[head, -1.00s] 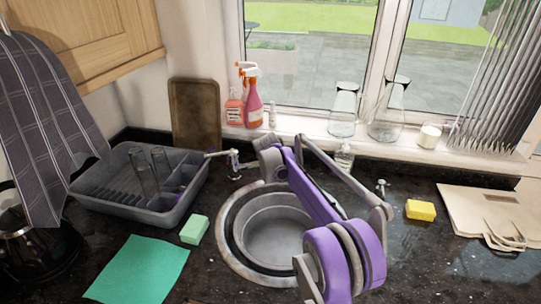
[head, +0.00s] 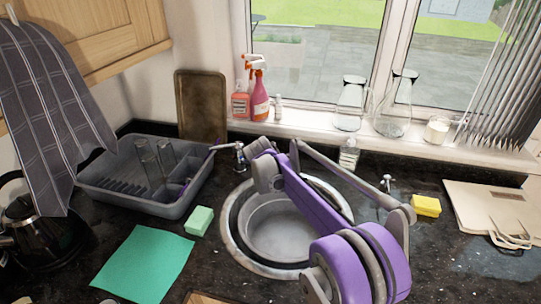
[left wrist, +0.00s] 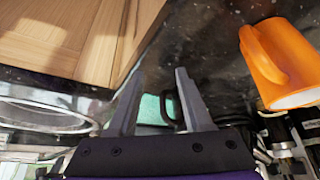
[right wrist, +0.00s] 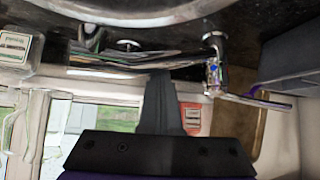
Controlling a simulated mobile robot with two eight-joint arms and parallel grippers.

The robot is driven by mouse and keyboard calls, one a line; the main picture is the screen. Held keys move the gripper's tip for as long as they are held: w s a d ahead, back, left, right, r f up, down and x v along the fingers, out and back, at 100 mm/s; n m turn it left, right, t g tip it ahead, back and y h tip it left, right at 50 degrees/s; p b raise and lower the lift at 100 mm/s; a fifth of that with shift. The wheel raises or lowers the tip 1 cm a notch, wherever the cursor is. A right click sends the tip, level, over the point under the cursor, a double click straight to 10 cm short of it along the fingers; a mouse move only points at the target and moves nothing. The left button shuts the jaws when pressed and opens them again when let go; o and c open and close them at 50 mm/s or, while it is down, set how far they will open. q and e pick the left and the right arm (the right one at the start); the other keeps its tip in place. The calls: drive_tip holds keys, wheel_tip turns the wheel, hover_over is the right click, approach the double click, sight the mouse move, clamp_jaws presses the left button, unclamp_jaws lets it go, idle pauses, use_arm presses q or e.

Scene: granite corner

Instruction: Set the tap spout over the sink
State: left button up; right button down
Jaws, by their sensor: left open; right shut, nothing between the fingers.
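The chrome tap (head: 239,156) stands at the back-left of the round sink (head: 231,240); a thin lever points left toward the dish rack. In the right wrist view the tap (right wrist: 213,62) shows upside down, and a long chrome bar (right wrist: 120,60), apparently its spout, runs left from it near the sink rim. My right gripper (right wrist: 160,76) is shut and empty, its tips close to that bar; contact cannot be told. In the head view my right arm hides the spout and the fingertips. My left gripper (left wrist: 158,85) is open and empty, outside the head view.
A grey dish rack (head: 130,200) with glasses stands left of the tap. A green sponge (head: 199,221) and green cloth (head: 142,265) lie left of the sink. Spray bottles (head: 258,95) and glass jugs line the sill. An orange mug (left wrist: 280,65) is near my left gripper.

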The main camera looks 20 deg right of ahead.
use_arm(q)
drive_tip(key=shift+w+r, duration=0.1)
use_arm(e)
drive_tip(key=shift+s+a, duration=0.2)
drive_tip(key=shift+a, duration=0.3)
drive_tip(key=shift+s+a, duration=0.15)
drive_tip(key=shift+a, duration=0.3)
